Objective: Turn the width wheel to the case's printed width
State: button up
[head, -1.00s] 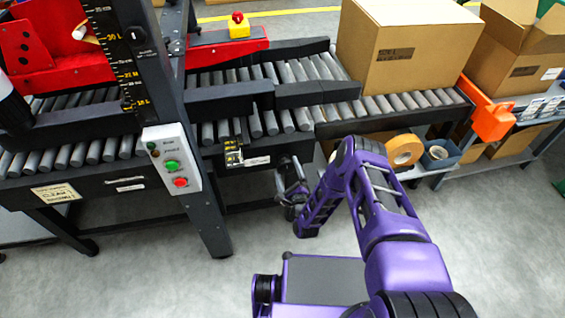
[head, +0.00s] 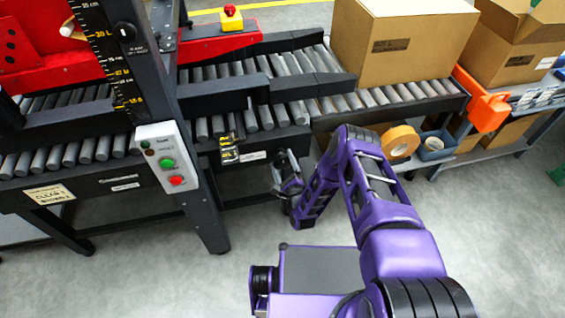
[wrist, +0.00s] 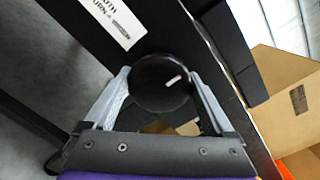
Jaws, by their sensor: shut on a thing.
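The width wheel (wrist: 160,88) is a dark round knob with a short pale mark, at the middle of the wrist view. My gripper (wrist: 160,78) has one finger on each side of the wheel and is shut on it. In the head view my gripper (head: 286,174) is at the conveyor's front side, where the wheel is hardly visible. A yellow-and-black scale (head: 229,150) is on the frame to its left; its reading is too small to tell. The case (head: 395,65) is a closed brown carton on the rollers, with a dark print too small to read.
A white label (wrist: 112,20) with partly visible words is beside the wheel. A control box (head: 168,160) with green and red buttons is on a dark post to the left. An orange bracket (head: 485,108) and tape roll (head: 400,141) are right. The floor in front is clear.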

jog(key=shift+n, duration=0.4)
jog(key=n, duration=0.3)
jog(key=shift+n, duration=0.4)
jog(key=n, duration=0.3)
jog(key=shift+a, duration=0.1)
jog(key=n, duration=0.7)
jog(key=shift+n, duration=0.3)
jog(key=n+h, duration=0.1)
jog(key=n, duration=0.5)
jog(key=shift+f+n, duration=0.1)
jog(key=shift+n, duration=0.3)
jog(key=n, duration=0.3)
jog(key=shift+n, duration=0.3)
jog(key=shift+w+n, duration=0.1)
jog(key=shift+n, duration=1.6)
